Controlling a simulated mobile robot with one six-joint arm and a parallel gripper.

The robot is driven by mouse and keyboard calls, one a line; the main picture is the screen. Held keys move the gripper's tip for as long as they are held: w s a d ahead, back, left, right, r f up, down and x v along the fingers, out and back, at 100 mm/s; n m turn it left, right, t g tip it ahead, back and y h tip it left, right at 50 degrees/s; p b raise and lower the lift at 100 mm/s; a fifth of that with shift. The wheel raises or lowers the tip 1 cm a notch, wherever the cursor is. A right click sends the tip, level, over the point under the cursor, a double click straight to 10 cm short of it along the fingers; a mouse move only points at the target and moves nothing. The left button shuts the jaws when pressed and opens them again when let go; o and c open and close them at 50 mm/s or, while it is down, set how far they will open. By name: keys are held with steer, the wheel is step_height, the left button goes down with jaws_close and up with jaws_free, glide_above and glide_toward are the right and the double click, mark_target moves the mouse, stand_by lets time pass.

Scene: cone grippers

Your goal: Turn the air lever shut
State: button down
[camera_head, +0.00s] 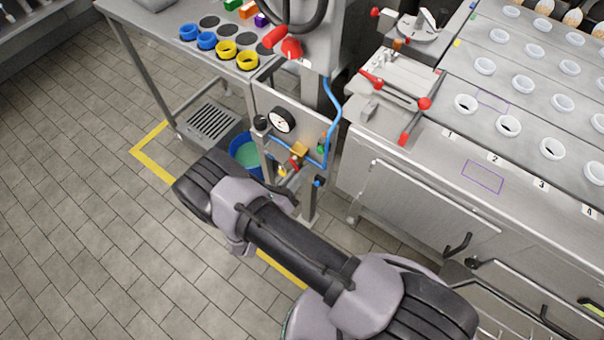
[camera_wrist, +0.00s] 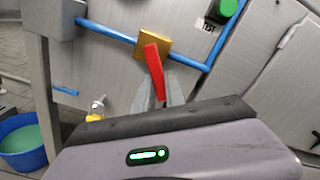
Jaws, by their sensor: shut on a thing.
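The red air lever (camera_wrist: 154,68) sits on a brass valve block (camera_wrist: 157,41) in the blue air line (camera_wrist: 108,31). In the wrist view the lever points down from the block, tilted a little and lying across the line. My gripper (camera_wrist: 160,92) is shut on the lever's lower part, with a grey finger on each side; the lever's end is partly hidden. In the head view the lever (camera_head: 294,163) shows small below the brass block (camera_head: 299,149), beyond my arm, which hides much of my gripper there.
A pressure gauge (camera_head: 282,120) is on the panel above the valve. A green button (camera_wrist: 227,7) is right of it. A blue bucket (camera_wrist: 22,140) with green contents stands at the lower left. The steel cabinet (camera_head: 412,194) is close on the right; open tiled floor lies left.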

steer(key=shift+w+a+f+m+b, duration=0.1)
steer(key=shift+w+a+m+b, duration=0.25)
steer(key=shift+m, duration=0.8)
steer(key=shift+w+a+f+m+b, duration=0.2)
steer(key=shift+a+m+b, duration=0.2)
steer(key=shift+m, duration=0.7)
steer(key=shift+w+a+f+m+b, duration=0.1)
steer(key=shift+w+a+m+b, duration=0.25)
steer(key=shift+m, duration=0.8)
steer(key=shift+r, duration=0.1)
steer(key=c, duration=1.4)
jaws_free()
steer(key=shift+s, duration=0.1)
steer(key=p+v, duration=0.3)
steer(key=v, duration=1.4)
steer(key=shift+s+a, duration=0.1)
steer(key=shift+s, duration=0.05)
